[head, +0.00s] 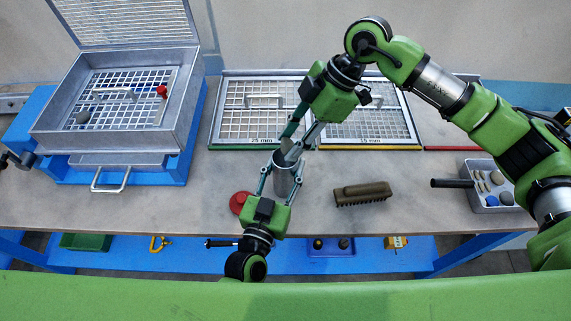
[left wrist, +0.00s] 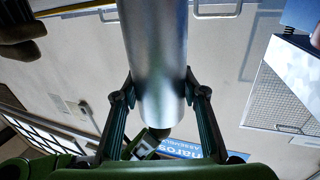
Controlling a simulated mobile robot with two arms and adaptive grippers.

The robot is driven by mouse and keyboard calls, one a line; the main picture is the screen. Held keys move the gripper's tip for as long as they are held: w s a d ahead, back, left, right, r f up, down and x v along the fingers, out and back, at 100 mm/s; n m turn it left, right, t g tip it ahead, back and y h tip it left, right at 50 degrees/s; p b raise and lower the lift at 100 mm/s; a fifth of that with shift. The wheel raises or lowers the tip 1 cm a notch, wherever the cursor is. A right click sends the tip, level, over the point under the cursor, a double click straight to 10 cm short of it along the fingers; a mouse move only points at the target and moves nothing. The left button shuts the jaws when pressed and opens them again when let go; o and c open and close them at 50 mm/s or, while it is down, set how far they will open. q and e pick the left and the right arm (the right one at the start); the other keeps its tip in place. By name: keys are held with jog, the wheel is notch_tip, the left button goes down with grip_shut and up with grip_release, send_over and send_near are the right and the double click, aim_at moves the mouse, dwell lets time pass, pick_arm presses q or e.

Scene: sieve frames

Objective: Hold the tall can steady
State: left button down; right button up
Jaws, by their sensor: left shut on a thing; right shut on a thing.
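The tall can (head: 283,183) is a plain silver cylinder above the front half of the table. My left gripper (head: 280,182) reaches up from the bottom of the head view and is shut around its side. In the left wrist view the can (left wrist: 157,60) runs between the two fingers of the left gripper (left wrist: 158,95). My right gripper (head: 294,143) comes from above and is shut on a grey piece (head: 291,150) at the can's top. The fingers hide much of this piece, and I cannot tell its shape. The can's inside is hidden.
A red disc (head: 239,203) lies left of the can, a brown brush (head: 363,193) to its right. Sieve frames (head: 262,142) lie behind. An open metal box (head: 60,125) stands at left, a grey tray of stones (head: 503,207) at right. Bare table lies around the brush.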

jog(key=o, duration=1.2)
jog(key=v, duration=1.2)
pick_arm(q)
jog(key=c, duration=1.2)
grip_release()
